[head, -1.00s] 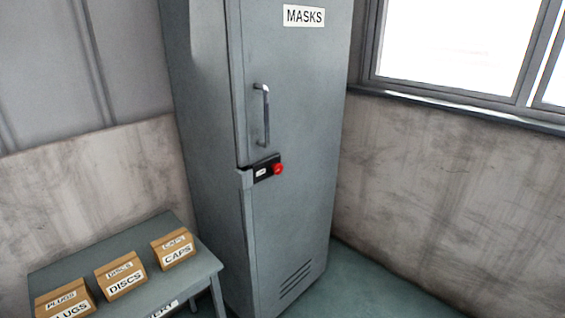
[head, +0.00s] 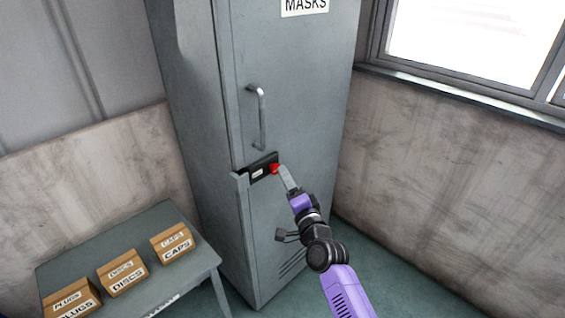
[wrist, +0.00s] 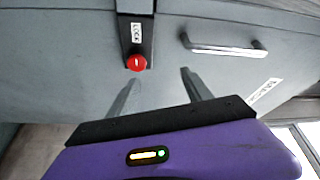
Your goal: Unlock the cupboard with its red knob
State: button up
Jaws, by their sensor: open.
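The grey cupboard (head: 300,120) stands upright with its door shut and a "MASKS" label at the top. Its red knob (head: 275,169) sits on a dark lock plate (head: 259,170) below the door handle (head: 258,118). In the wrist view the round red knob (wrist: 137,62) shows a small white mark, and the plate carries a "LOCK" label (wrist: 136,32). My gripper (head: 281,172) is at the knob in the head view, partly beside it. In the wrist view its two fingers (wrist: 158,82) are apart, with the knob just ahead of the gap, nearer the left finger. Contact cannot be told.
A grey table (head: 90,240) at the lower left bears boxes labelled plugs (head: 72,299), discs (head: 122,272) and caps (head: 171,244). A wall with a window (head: 470,40) is on the right. The floor (head: 385,265) right of the cupboard is clear.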

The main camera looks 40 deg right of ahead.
aim_at(276, 170)
jog(key=shift+w+d+f+m+g+y+b, duration=0.15)
jog(key=shift+w+d+f+m+b, duration=0.45)
jog(key=shift+w, duration=0.8)
jog(key=shift+w+d+f+m+g+y+b, duration=0.1)
jog(key=shift+w+d+f+m+b, duration=0.5)
jog(key=shift+w, duration=0.8)
jog(key=shift+w+d+f+m+g+y+b, duration=0.15)
jog(key=shift+w+d+f+m+b, duration=0.2)
jog(key=shift+w+d+f, duration=0.75)
jog(key=shift+w+a+r, duration=0.3)
jog(key=shift+a, duration=0.1)
grip_shut()
